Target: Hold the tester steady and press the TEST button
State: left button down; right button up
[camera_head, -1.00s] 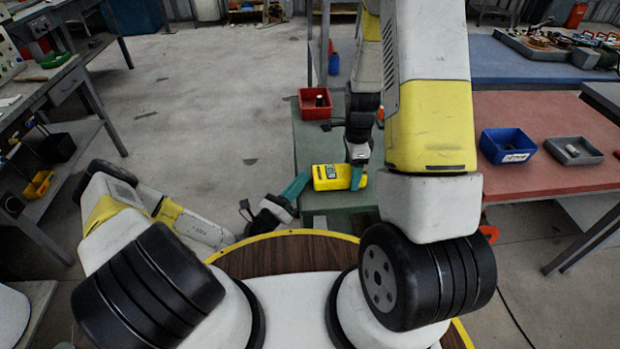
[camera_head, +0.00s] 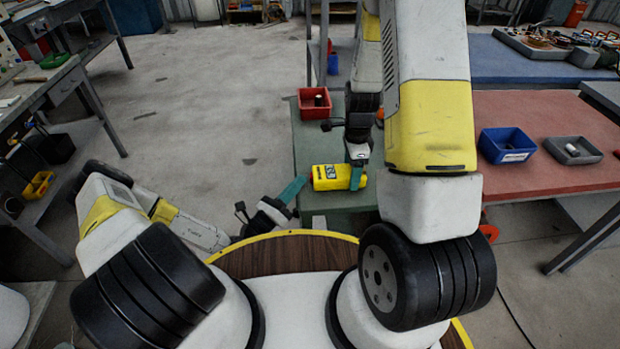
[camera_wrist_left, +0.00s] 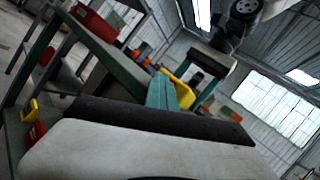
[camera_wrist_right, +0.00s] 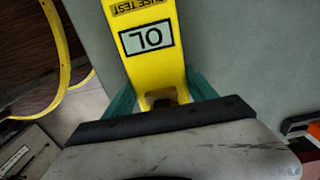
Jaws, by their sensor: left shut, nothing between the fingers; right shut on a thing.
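The yellow tester (camera_head: 327,178) is at the near end of the green bench, gripped at its right end by my right gripper (camera_head: 357,176). In the right wrist view the tester (camera_wrist_right: 150,65) lies between the teal fingers (camera_wrist_right: 163,98), its screen reading "OL" with "FUSE TEST" printed beside it. My left gripper (camera_head: 296,188) is shut and empty, its teal fingertips just left of the tester, seemingly a small gap away. In the left wrist view the shut fingers (camera_wrist_left: 162,92) point toward the yellow tester (camera_wrist_left: 184,92). I cannot make out the TEST button.
A red bin (camera_head: 314,102) stands farther back on the green bench (camera_head: 308,140). A blue bin (camera_head: 507,146) and a grey tray (camera_head: 573,151) sit on the red-topped table at right. The floor left of the bench is clear.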

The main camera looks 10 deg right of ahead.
aim_at(348, 177)
pick_arm(q)
jog(key=shift+a, duration=2.5)
pick_arm(e)
jog(key=o, duration=1.8)
